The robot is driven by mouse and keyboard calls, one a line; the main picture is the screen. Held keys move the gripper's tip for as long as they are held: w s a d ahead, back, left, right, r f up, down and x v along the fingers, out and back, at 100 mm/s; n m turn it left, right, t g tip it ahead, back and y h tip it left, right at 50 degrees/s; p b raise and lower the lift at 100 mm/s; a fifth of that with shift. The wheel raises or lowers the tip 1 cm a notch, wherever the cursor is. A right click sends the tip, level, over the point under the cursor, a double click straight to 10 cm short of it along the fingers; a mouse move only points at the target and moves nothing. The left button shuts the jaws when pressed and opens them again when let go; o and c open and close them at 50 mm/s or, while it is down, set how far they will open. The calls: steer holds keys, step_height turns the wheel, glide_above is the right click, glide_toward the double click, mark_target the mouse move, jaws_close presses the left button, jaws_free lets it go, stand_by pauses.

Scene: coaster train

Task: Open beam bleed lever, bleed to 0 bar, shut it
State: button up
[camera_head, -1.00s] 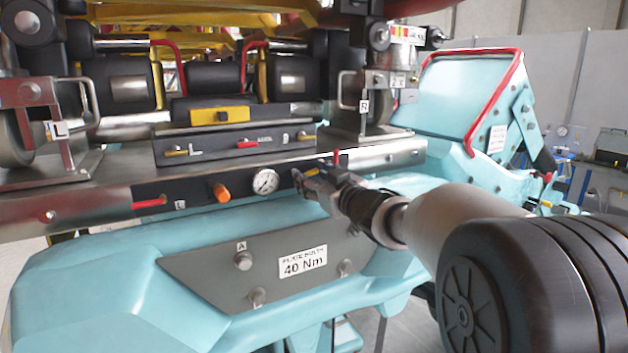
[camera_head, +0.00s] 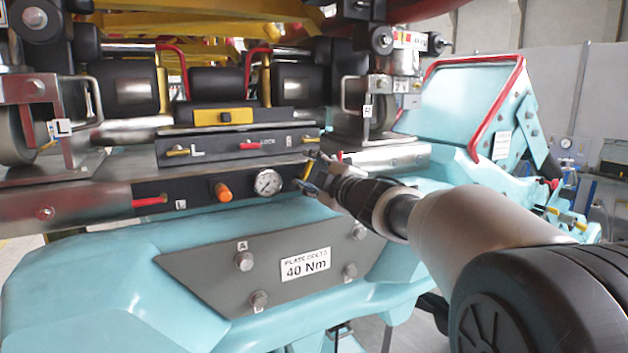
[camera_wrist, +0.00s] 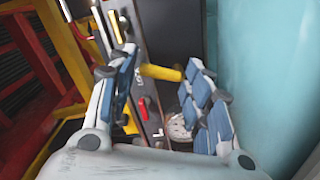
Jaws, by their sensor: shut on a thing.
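The beam bleed lever (camera_head: 307,171) has a yellow handle and sits on the black panel of the steel beam, right of the round pressure gauge (camera_head: 268,183). In the head view the handle stands steeply. My gripper (camera_head: 310,175) is on it, its arm reaching in from the right. In the wrist view the yellow handle (camera_wrist: 161,72) lies between the two blue-padded fingers of my gripper (camera_wrist: 160,68), which are shut on it. The white gauge dial (camera_wrist: 178,127) is partly hidden behind the right finger. Its needle is too small to read.
Left of the gauge on the panel are an orange knob (camera_head: 222,191) and a red lever (camera_head: 149,201). Above is a grey box (camera_head: 240,145) with small yellow and red levers. Below, a grey plate (camera_head: 210,262) with bolts carries a 40 Nm label (camera_head: 305,264).

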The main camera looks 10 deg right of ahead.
steer(key=n+b, duration=0.1)
steer(key=n, duration=0.1)
steer(key=a+n+b, duration=0.1)
steer(key=n, duration=0.1)
steer(key=shift+s+r+n, duration=0.15)
steer(key=shift+n, duration=0.15)
stand_by(0.5)
steer(key=o, duration=1.1)
steer(key=v, duration=1.2)
steer(key=shift+d, duration=0.1)
